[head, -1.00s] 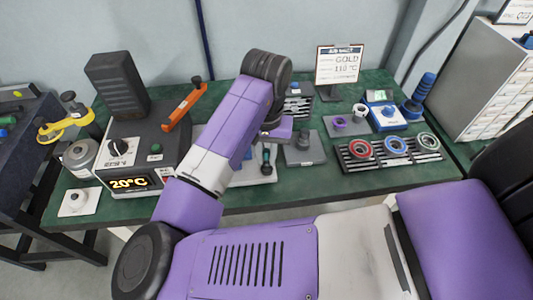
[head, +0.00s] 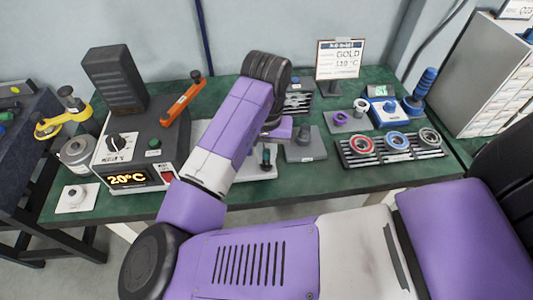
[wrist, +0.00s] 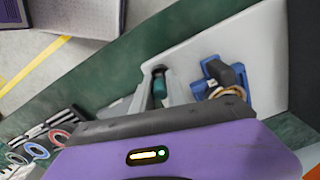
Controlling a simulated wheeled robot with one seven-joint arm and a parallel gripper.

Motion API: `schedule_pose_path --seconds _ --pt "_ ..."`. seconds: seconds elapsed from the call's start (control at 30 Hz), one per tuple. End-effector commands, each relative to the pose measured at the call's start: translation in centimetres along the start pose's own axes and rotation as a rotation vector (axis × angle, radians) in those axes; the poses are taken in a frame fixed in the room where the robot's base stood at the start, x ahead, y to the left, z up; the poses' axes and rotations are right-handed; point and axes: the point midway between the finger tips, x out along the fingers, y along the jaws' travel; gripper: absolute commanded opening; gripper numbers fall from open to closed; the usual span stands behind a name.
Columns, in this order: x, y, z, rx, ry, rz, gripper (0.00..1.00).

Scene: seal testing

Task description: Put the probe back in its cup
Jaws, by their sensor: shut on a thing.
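My gripper (wrist: 160,78) points down at the white board, its two pale fingers shut on a teal-handled probe (wrist: 159,90). A dark round end shows at the probe's far side in the wrist view; I cannot tell whether this is part of the probe or its cup. In the head view the probe (head: 266,157) shows as a small dark teal upright piece beside my forearm, over the white board (head: 262,172). My forearm hides most of the hand there. A blue holder (wrist: 240,76) with a black piece and a tan coil stands right of the fingers.
Right are a grey block (head: 305,145), a rack of coloured rings (head: 395,150), and a sign (head: 340,60). The green table's front edge is clear.

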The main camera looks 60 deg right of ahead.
Motion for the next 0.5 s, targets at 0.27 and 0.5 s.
schedule_pose_path --seconds 0.27,0.5 --pt "0.5 -0.02 0.0 0.0 0.0 -0.001 0.0" --pt "0.81 -0.02 0.0 0.0 0.0 -0.001 0.0"
